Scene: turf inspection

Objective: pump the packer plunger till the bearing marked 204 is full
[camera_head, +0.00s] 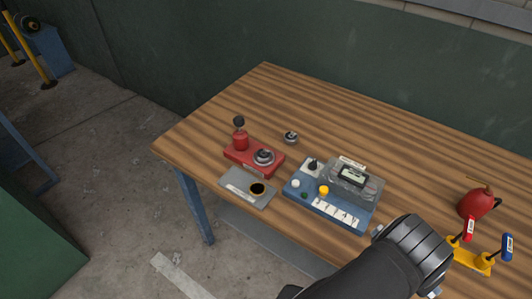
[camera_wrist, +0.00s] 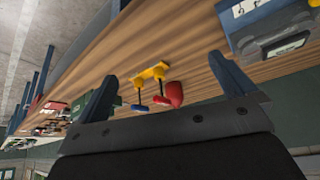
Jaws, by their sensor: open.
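The packer is a red base (camera_head: 240,157) on the wooden bench in the head view, with a black-knobbed plunger (camera_head: 239,122) standing over a red cylinder. A ring-shaped bearing (camera_head: 263,156) sits on the base beside the cylinder. A second bearing (camera_head: 290,137) lies on the bench behind it. No 204 mark is readable on either. My gripper (camera_head: 412,250) is at the bench's front right, well away from the packer. In the wrist view my gripper (camera_wrist: 165,84) is open and empty, its two blue fingers wide apart.
A grey plate (camera_head: 236,184) with a dark round cup lies before the packer. A blue instrument box (camera_head: 300,190) stands between packer and gripper. A red can (camera_head: 475,203) and a yellow stand (camera_head: 472,262) with red and blue handles are at right. The bench's back is clear.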

